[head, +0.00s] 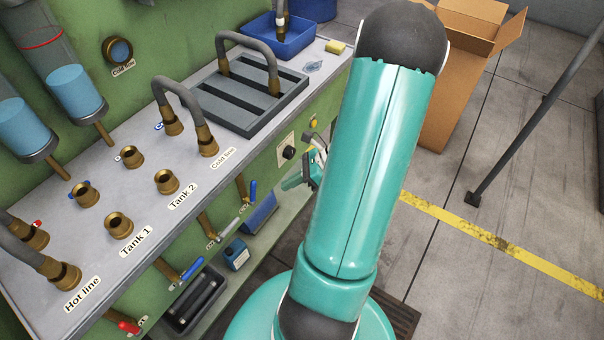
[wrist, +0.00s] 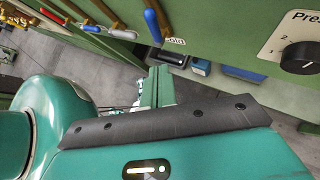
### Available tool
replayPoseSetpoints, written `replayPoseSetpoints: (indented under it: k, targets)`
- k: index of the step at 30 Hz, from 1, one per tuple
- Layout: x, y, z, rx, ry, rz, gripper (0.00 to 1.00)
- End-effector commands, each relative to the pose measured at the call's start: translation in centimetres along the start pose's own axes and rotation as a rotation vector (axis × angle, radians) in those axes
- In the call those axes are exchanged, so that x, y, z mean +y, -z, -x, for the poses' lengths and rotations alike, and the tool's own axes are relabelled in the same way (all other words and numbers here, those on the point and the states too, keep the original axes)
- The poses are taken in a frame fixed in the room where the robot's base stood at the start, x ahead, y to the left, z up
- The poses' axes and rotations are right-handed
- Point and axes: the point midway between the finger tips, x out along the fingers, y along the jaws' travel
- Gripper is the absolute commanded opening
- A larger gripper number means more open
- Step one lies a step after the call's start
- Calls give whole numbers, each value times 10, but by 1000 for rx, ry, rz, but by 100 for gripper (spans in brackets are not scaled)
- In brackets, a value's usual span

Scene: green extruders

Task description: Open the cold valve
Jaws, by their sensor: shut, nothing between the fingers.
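The cold valve has a blue lever handle (head: 253,190) on a brass pipe at the bench's green front, below the "Cold line" label. In the wrist view its handle (wrist: 152,25) hangs near the top centre, beside a label reading "old". My gripper (head: 317,150) is to the right of the valve in the head view, partly hidden by my arm. It is shut and empty, apart from the handle. In the wrist view my gripper (wrist: 155,85) sits below the handle.
A black pressure knob (wrist: 301,57) is on the panel to the right. Other valve handles are blue (head: 190,269), white (head: 229,227) and red (head: 128,326). A cardboard box (head: 455,85) stands on the floor.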

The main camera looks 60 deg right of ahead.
Motion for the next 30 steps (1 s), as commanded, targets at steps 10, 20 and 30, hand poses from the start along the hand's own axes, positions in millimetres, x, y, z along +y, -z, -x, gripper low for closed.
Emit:
replayPoseSetpoints:
  k: [10,20,30]
  targets:
    - [0,-22,-51,1,-1,2,0]
    - [0,-29,-58,1,0,1,0]
    - [2,-32,-57,43,42,46,0]
